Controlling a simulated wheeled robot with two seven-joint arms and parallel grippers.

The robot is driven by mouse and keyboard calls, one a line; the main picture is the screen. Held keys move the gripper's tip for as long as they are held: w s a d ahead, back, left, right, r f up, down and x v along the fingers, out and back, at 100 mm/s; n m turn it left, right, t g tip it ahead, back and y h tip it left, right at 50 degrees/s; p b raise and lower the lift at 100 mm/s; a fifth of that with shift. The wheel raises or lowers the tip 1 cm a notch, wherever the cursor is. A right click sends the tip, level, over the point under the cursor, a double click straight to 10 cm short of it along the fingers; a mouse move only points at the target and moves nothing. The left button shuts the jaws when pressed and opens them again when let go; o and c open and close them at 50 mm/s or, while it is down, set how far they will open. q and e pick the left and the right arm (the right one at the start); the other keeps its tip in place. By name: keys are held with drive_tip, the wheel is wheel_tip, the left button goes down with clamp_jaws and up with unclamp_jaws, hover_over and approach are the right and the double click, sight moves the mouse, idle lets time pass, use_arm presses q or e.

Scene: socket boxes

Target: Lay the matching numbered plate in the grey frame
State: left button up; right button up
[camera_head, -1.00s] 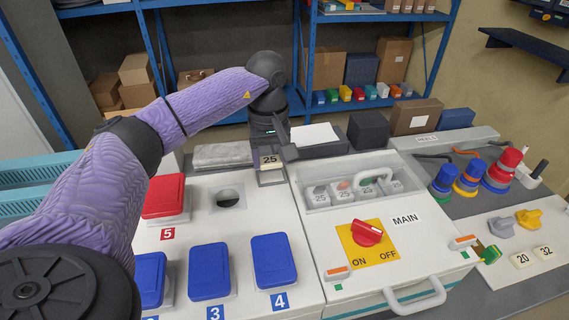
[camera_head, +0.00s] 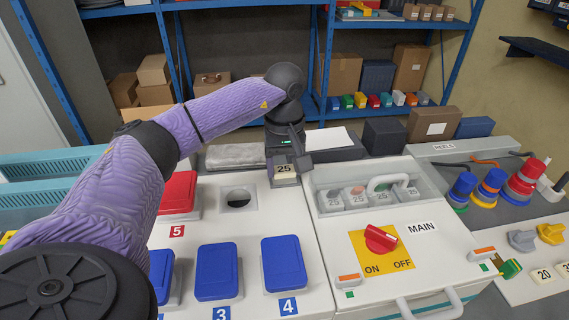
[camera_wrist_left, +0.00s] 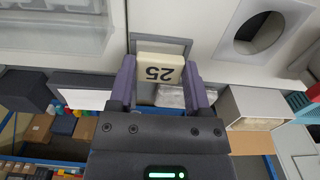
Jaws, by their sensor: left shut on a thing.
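My left gripper (camera_head: 284,160) is shut on a cream plate (camera_wrist_left: 160,66) marked 25, at the back of the white panel. In the left wrist view my left gripper (camera_wrist_left: 160,78) has one finger on each side of the plate. The grey frame (camera_wrist_left: 184,46) shows around and behind the plate in that view. In the head view the frame's front edge (camera_head: 286,183) shows just below the plate. The plate looks over the frame's opening; whether it touches the frame is not clear. My right gripper is not in view.
A square box with a round hole (camera_head: 238,199) lies left of the frame. A clear-lidded compartment (camera_head: 364,188) with several items marked 25 lies right. Blue push buttons (camera_head: 283,264) and a red one (camera_head: 178,193) stand nearer. Plates marked 20 (camera_head: 543,275) and 32 lie far right.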

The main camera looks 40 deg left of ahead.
use_arm(q)
drive_tip(key=shift+f, duration=0.5)
drive_tip(key=shift+f, duration=0.1)
drive_tip(key=shift+f+b, duration=0.15)
drive_tip(key=shift+b, duration=0.2)
drive_tip(key=o, duration=1.3)
drive_tip(key=shift+o, duration=0.2)
